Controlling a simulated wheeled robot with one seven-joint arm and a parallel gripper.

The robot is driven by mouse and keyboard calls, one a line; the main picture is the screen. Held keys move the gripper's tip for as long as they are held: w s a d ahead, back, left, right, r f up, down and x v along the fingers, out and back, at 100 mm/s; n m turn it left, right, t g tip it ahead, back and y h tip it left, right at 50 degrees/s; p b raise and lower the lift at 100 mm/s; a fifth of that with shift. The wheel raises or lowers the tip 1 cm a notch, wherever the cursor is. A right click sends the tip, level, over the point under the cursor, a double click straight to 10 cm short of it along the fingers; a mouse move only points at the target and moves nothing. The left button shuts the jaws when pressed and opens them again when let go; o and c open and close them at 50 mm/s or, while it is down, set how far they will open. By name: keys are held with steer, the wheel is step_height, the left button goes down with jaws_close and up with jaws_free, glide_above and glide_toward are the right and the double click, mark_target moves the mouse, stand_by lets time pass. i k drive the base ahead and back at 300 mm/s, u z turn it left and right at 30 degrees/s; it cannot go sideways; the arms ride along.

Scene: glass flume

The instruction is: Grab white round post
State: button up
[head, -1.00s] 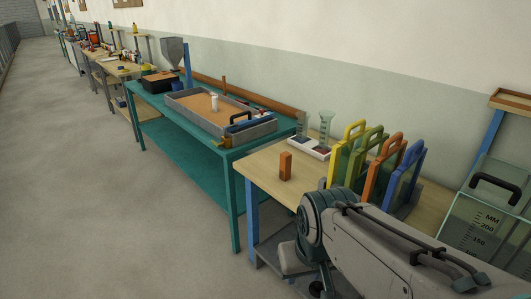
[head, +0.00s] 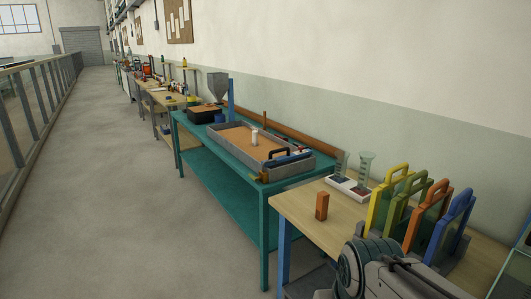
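The white round post (head: 254,137) stands upright in the sand-coloured bed of a grey rectangular tray (head: 222,143). The tray sits on a teal table (head: 262,187) in the middle of the head view. My arm shows at the lower right, in front of the wooden table, well short of the post. My gripper is outside the picture. Nothing touches the post.
A wooden table (head: 290,203) nearer me holds an orange block (head: 322,206), glass vessels (head: 366,167) and coloured handled panels (head: 387,200). A grey hopper (head: 217,84) stands past the tray. The floor (head: 125,220) on the left is clear, up to a railing (head: 40,115).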

mark_target(254, 134)
steer(key=u, duration=0.05)
steer(key=k, duration=0.5)
steer(key=u, duration=0.6)
steer(key=i, duration=1.45)
steer(key=u, duration=0.45)
steer(key=i, duration=3.15)
steer(key=z, duration=1.1)
steer(key=i, duration=0.9)
steer(key=z, duration=1.6)
steer(key=i, duration=0.65)
steer(key=z, duration=0.4)
